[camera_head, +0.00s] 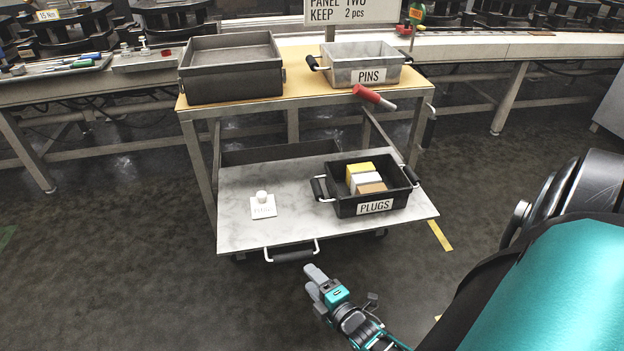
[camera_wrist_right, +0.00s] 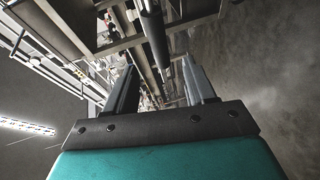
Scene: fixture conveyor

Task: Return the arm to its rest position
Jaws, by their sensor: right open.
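My right gripper (camera_head: 314,282) is in front of the cart's lower shelf, near the shelf's front handle (camera_head: 291,252), and it touches nothing that I can see. In the right wrist view, its two fingers (camera_wrist_right: 160,88) stand apart with no object held between them. My right arm comes in from the lower right of the head view. My left gripper is not in view.
The cart's lower shelf (camera_head: 240,235) carries a black PLUGS bin (camera_head: 345,208) and a white tag (camera_head: 263,208). Floor around the gripper is clear.

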